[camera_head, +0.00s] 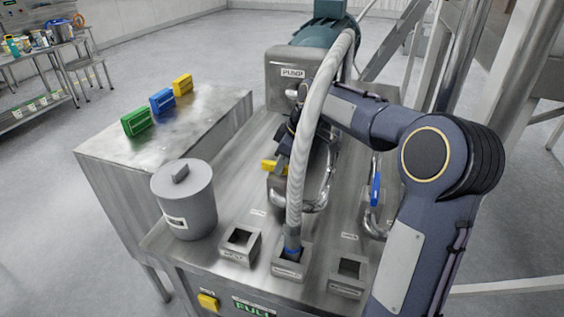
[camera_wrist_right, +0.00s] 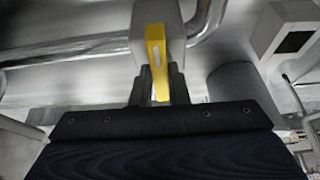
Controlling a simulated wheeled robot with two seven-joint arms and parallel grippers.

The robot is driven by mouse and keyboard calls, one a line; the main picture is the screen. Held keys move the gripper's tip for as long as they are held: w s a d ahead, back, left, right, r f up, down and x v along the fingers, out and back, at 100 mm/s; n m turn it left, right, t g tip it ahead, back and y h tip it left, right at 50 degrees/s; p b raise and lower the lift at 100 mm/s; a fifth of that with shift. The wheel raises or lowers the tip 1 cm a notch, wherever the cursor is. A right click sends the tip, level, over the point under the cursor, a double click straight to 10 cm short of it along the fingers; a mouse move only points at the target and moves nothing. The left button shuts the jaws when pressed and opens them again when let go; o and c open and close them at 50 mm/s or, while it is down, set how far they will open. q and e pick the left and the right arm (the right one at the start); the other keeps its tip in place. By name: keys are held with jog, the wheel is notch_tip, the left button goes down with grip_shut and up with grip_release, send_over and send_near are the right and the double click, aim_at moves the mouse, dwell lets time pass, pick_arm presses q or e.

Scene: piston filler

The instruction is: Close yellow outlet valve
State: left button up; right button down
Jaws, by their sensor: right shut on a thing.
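The yellow valve handle (camera_head: 272,166) shows beside the steel piping in the middle of the machine in the head view. In the right wrist view the yellow handle (camera_wrist_right: 156,52) runs down from a grey block into the jaws. My right gripper (camera_head: 282,152) reaches it from behind the hose, partly hidden there. In the right wrist view the right gripper (camera_wrist_right: 160,95) has a dark finger on each side of the handle and is shut on it. The left gripper is not in view.
A ribbed hose (camera_head: 314,130) rises in front of my right arm. A blue-handled valve (camera_head: 376,188) is at the right. A lidded grey pot (camera_head: 184,200) stands at the left. Green (camera_head: 138,121), blue (camera_head: 162,101) and yellow (camera_head: 182,84) blocks stand on the side table (camera_head: 110,150).

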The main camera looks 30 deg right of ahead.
aim_at(294, 167)
dwell(0.4)
jog(key=c, duration=1.4)
grip_release()
jog(key=b+v, duration=0.1)
jog(key=v, duration=0.7)
jog(key=shift+f, duration=0.1)
